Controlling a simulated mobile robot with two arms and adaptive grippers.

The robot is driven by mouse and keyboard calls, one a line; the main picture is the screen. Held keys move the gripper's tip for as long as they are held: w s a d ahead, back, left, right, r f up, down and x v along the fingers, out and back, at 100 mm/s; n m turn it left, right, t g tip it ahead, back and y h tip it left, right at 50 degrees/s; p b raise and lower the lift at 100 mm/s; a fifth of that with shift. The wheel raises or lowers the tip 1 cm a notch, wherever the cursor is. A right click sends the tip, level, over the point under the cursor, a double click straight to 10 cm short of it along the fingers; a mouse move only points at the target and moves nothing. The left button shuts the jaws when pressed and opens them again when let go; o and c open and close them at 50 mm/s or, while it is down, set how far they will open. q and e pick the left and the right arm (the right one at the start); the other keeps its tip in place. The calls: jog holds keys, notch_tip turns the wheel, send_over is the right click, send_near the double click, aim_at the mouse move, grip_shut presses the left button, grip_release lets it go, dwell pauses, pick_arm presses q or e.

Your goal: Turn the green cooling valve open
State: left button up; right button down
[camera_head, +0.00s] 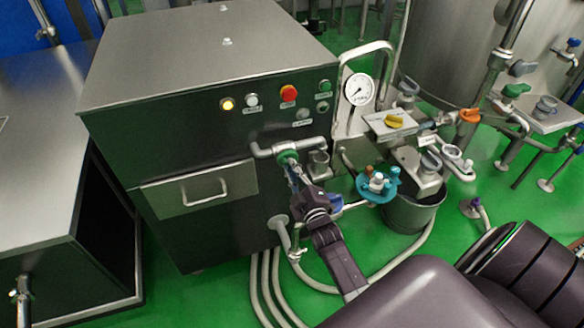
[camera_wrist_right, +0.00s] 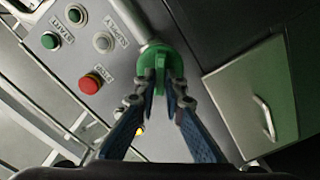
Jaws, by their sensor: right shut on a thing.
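The green cooling valve (camera_head: 287,156) sits on a metal pipe on the front of the dark steel machine, below its panel of buttons. In the right wrist view the green valve handle (camera_wrist_right: 159,84) is between the fingertips. My right gripper (camera_head: 294,170) reaches up to the valve from below in the head view. In the right wrist view the right gripper (camera_wrist_right: 163,92) is shut on the green handle, one blue-padded finger on each side. Part of the handle is hidden by the fingers. My left gripper is not in view.
The panel carries a red stop button (camera_head: 289,93), a lit yellow lamp (camera_head: 227,104) and other buttons. To the right are a pressure gauge (camera_head: 358,89), a yellow valve (camera_head: 394,121) and a metal bucket (camera_head: 411,213). Hoses (camera_head: 268,285) run along the green floor.

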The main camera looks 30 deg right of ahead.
jog(key=shift+a+f+n+b, duration=0.15)
jog(key=shift+n+b, duration=0.4)
jog(key=shift+n, duration=1.25)
jog(key=shift+d+f+n+b, duration=0.1)
jog(key=shift+n+b, duration=0.45)
jog(key=shift+n, duration=1.25)
jog(key=c, duration=2)
grip_release()
jog(key=v, duration=1.2)
